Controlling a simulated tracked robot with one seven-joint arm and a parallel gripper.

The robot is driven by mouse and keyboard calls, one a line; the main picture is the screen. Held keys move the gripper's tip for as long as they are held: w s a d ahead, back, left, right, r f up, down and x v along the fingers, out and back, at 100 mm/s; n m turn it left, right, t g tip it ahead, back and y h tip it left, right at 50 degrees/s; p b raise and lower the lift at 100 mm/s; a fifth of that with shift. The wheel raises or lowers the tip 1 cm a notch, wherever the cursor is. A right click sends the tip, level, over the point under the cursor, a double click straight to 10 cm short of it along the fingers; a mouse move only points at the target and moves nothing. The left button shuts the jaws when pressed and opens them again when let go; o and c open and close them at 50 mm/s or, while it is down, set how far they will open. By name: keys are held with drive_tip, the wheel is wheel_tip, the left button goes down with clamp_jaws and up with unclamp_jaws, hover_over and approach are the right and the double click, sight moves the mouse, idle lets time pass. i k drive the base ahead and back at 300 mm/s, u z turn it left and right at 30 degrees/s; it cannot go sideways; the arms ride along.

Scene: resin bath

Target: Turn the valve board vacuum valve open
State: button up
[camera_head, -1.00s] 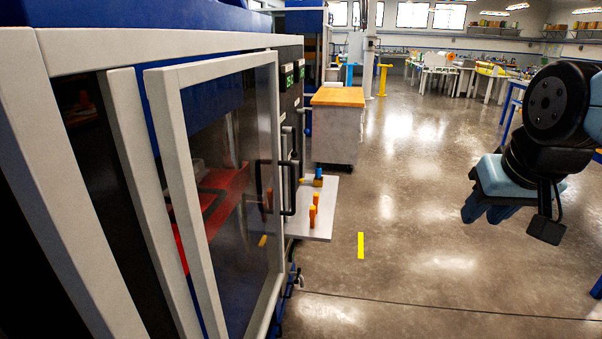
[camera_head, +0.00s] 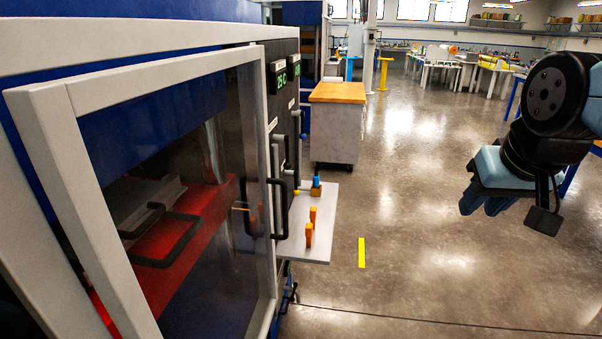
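The valve board (camera_head: 322,215) is a light grey plate sticking out from the right side of the machine, in the middle of the head view. It carries two orange upright handles, one farther back (camera_head: 313,214) and one nearer (camera_head: 308,234), and a blue handle on a brass-coloured body (camera_head: 316,186) at its far end. I cannot tell which one is the vacuum valve. My gripper (camera_head: 482,208) hangs at the right, well apart from the board, with its blue fingers pointing down. The fingers overlap in this view, so their gap is unclear; nothing shows between them.
The machine's grey-framed glass door (camera_head: 160,190) with a black handle (camera_head: 279,208) fills the left side. A wood-topped cabinet (camera_head: 337,95) stands beyond the board. The floor between the board and my arm is clear, with a yellow strip (camera_head: 362,252) on it.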

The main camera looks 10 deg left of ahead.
sight(296, 184)
drive_tip(key=i, duration=1.15)
